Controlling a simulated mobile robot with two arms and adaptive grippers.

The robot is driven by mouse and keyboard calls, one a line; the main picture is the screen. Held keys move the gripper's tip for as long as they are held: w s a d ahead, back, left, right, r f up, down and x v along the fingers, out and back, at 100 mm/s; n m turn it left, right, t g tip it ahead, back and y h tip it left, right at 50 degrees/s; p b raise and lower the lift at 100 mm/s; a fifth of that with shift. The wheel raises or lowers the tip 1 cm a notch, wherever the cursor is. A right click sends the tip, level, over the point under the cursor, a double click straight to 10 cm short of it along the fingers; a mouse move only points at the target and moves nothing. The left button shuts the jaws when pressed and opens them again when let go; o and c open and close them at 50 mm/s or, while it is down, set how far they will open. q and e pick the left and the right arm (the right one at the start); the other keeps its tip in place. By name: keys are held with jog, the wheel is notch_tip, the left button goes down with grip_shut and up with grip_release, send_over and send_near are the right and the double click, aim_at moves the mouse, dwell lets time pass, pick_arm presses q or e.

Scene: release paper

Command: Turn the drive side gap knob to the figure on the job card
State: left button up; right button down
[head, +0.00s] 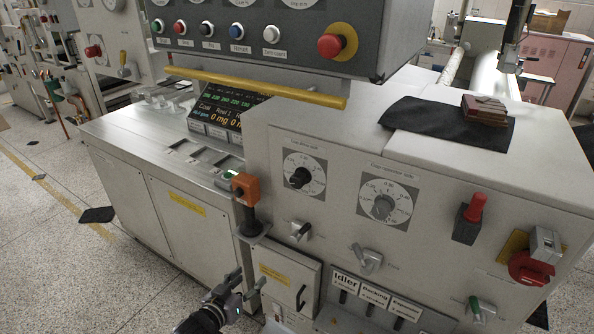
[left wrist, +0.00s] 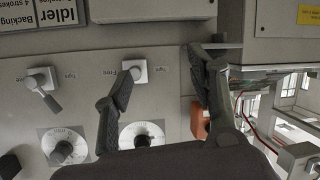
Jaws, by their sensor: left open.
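The left dial (head: 304,163), its caption too small to read surely, has a black knob (head: 299,178). The right dial (head: 388,189) has a grey knob (head: 381,207). A small clamp lever sits under each: left lever (head: 301,231), right lever (head: 368,258). My left gripper (head: 246,281) is open and empty, low in front of the small cabinet door, below and left of the dials. I cannot pick out a job card with a readable figure.
An orange block on a black post (head: 246,196) juts out left of the dials. A yellow bar (head: 255,85) and control panel overhang above. A red-topped switch (head: 470,217) and red knob (head: 531,269) are at right. Dark cloth (head: 432,118) lies on top.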

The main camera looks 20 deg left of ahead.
aim_at(295, 184)
pick_arm(q)
jog(key=w+d+r+t+h+p, duration=0.1)
jog(key=d+r+t, duration=0.1)
jog(key=r, duration=0.9)
jog(key=w+d+r+t+h+p, duration=0.1)
jog(key=d+r+t, duration=0.1)
jog(key=r, duration=0.9)
jog(key=w+p, duration=0.1)
jog(key=w, duration=0.4)
jog(key=w+d+p, duration=0.1)
jog(key=w, duration=0.5)
jog(key=w+p, duration=0.1)
jog(key=w, duration=0.4)
jog(key=shift+w+d+f, duration=0.25)
jog(key=shift+w+d, duration=0.05)
jog(key=shift+d, duration=0.1)
jog(key=shift+c, duration=0.6)
jog(key=c, duration=1.1)
jog(key=shift+o, duration=0.2)
jog(key=shift+m, duration=0.5)
